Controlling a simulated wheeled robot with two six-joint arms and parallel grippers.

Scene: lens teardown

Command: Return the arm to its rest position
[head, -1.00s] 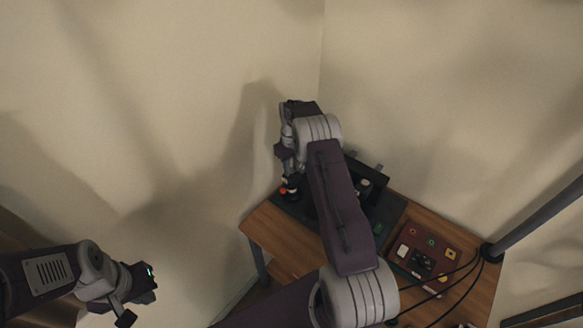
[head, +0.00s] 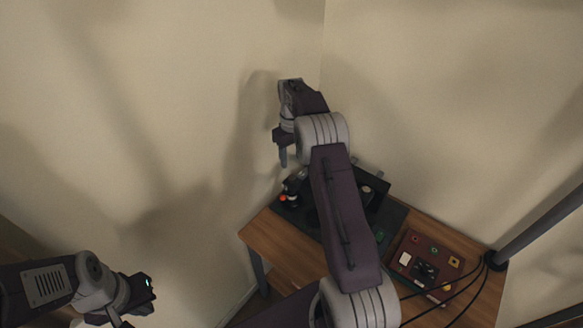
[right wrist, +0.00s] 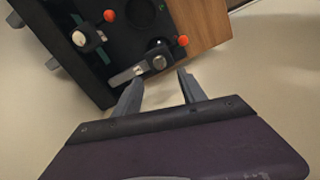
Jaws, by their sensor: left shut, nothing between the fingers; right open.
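My right gripper (head: 284,156) is raised above the back left corner of the wooden table (head: 268,243), fingers pointing down. In the right wrist view its two fingers (right wrist: 158,92) are apart with nothing between them. My left gripper (head: 140,300) is at the lower left of the head view, away from the table; it is shut and empty.
A dark mat (head: 313,226) with a black fixture (head: 376,193) and orange-knobbed parts (right wrist: 183,41) lies under the right arm. A dark red tray (head: 411,242) with small parts sits to the right, near black cables (head: 462,281) and a grey pole (head: 545,226). Walls stand close behind.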

